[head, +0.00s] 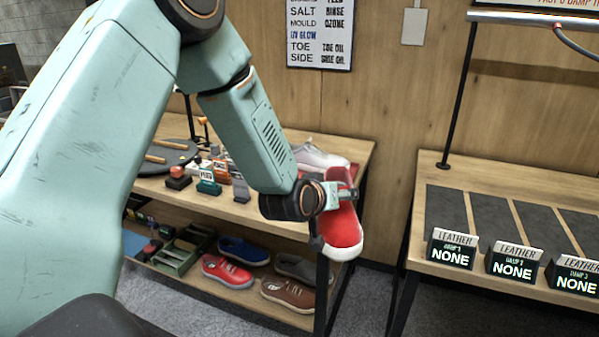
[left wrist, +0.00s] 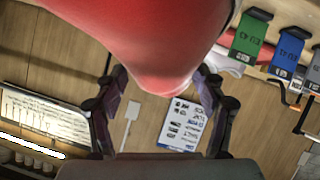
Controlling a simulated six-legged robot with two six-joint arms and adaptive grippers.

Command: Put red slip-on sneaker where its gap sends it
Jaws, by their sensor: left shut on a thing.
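The red slip-on sneaker (head: 342,229), red with a white sole, hangs toe down off the right end of the left wooden table. My left gripper (head: 345,192) is shut on it. In the left wrist view the red sneaker (left wrist: 145,40) fills the top middle, between the two fingers of my left gripper (left wrist: 162,78). Any gap in the shoe is hidden or too small to tell. My right gripper is not in view.
A white shoe (head: 318,157) stands on the left table (head: 350,148) behind the held shoe. Several shoes, including a red laced one (head: 227,271), are on the lower shelf. The right bench (head: 425,172) has dark mats and signs (head: 452,249) reading LEATHER and NONE. A wall chart (head: 320,35) hangs behind.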

